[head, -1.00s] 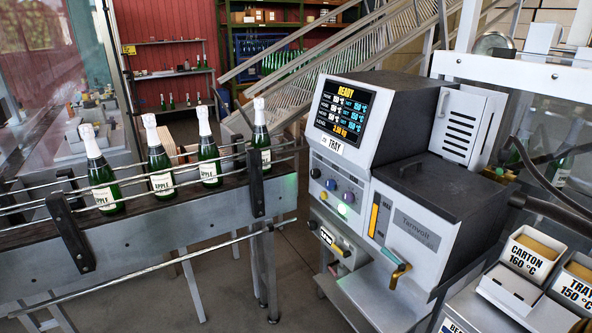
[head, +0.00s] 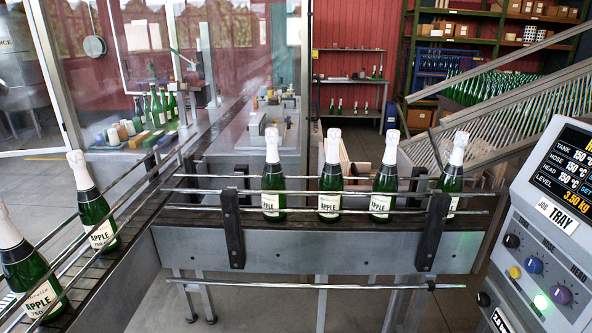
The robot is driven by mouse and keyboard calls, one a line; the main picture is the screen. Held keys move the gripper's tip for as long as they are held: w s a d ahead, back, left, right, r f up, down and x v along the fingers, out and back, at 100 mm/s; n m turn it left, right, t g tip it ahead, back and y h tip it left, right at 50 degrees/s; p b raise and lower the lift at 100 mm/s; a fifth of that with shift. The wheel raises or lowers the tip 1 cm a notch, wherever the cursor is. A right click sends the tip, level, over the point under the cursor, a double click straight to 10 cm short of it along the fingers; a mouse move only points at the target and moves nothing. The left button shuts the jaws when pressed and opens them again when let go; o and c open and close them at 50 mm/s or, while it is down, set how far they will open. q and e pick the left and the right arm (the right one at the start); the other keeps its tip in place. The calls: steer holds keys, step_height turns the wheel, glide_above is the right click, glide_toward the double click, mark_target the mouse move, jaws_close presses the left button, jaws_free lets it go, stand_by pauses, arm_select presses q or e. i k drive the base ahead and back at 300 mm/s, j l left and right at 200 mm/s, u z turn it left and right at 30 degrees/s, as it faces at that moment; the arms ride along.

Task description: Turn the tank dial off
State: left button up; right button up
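The melter's control panel (head: 528,262) is at the right edge of the head view, partly cut off. The display (head: 565,165) above lists TANK, HOSE and HEAD with 150 °C values, and LEVEL 3.50 kg. Neither of my grippers is in view.
A green lamp (head: 540,302) glows below the dials, near a yellow button (head: 514,272). A railed conveyor (head: 320,245) with several foil-topped green bottles (head: 330,190) stands left of the machine. Glass guarding (head: 255,70) is behind it.

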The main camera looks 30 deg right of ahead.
mark_target(511, 240)
steer(key=i+l+u, duration=0.1)
steer(key=u, duration=0.55)
steer(key=l+u, duration=0.1)
steer(key=u, duration=0.6)
steer(key=l+u, duration=0.15)
steer(key=u, duration=0.5)
steer(key=l+u, duration=0.15)
steer(key=u, duration=0.55)
steer(key=l+u, duration=0.15)
steer(key=u, duration=0.5)
steer(key=l+u, duration=0.1)
steer(key=u, duration=0.6)
steer(key=k+u, duration=0.15)
steer(key=u, duration=0.5)
steer(key=k+u, duration=0.1)
steer(key=u, duration=0.6)
